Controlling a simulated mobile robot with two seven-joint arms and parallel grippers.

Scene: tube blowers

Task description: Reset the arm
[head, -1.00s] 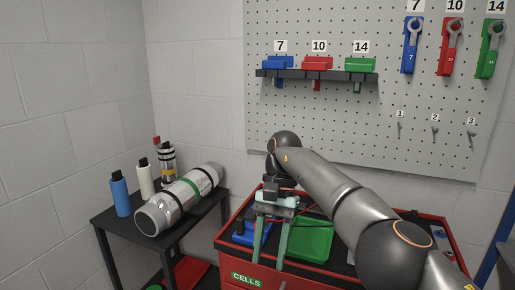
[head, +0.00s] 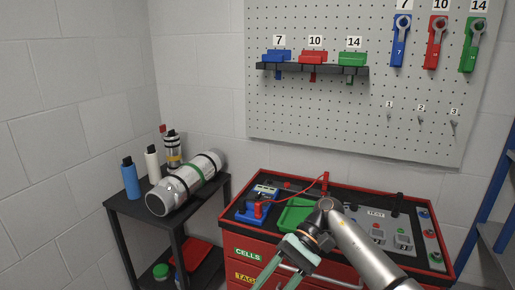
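My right arm comes in from the lower right, over the front of the red tool cart (head: 238,228). My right gripper (head: 274,281) hangs in front of the cart's drawers, pointing down and to the left. Its two pale green fingers are apart with nothing seen between them, and their tips reach about the bottom edge of the picture. The gripper and wrist hide part of the green tray (head: 292,215) and drawer fronts. My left gripper is not in view.
A blue holder (head: 252,211) and a test panel (head: 378,228) sit on the cart top. A black side table (head: 136,208) at left bears a metal cylinder (head: 186,184) and bottles. A pegboard (head: 345,115) with tools hangs behind. A blue rack (head: 490,215) stands at right.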

